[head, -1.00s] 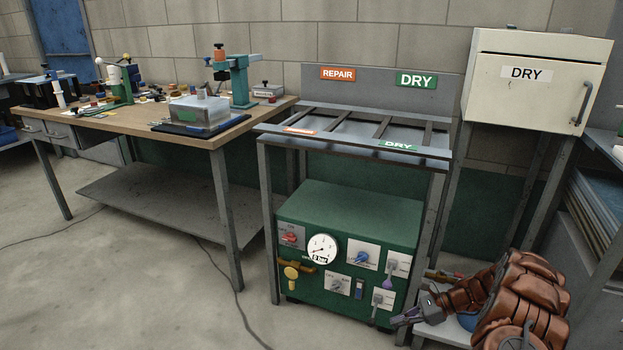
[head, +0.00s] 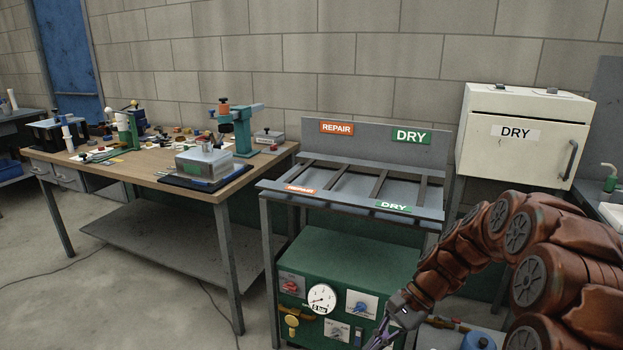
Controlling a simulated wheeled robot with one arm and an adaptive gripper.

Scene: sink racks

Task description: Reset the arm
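My brown, ribbed arm enters from the lower right and reaches down and left across the front right of the green machine (head: 335,258). My gripper (head: 378,341) is at the bottom edge of the head view, in front of the machine's right part. Its fingers are small and partly cut off by the frame edge. I cannot tell whether they are open or shut, or whether they hold anything. A small purple patch shows near the fingertips.
A rack (head: 345,186) with REPAIR and DRY signs stands above the machine; its slots look empty. A white DRY cabinet (head: 520,150) is to the right. A cluttered wooden workbench (head: 140,165) stands left. Open floor (head: 110,300) lies at the lower left.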

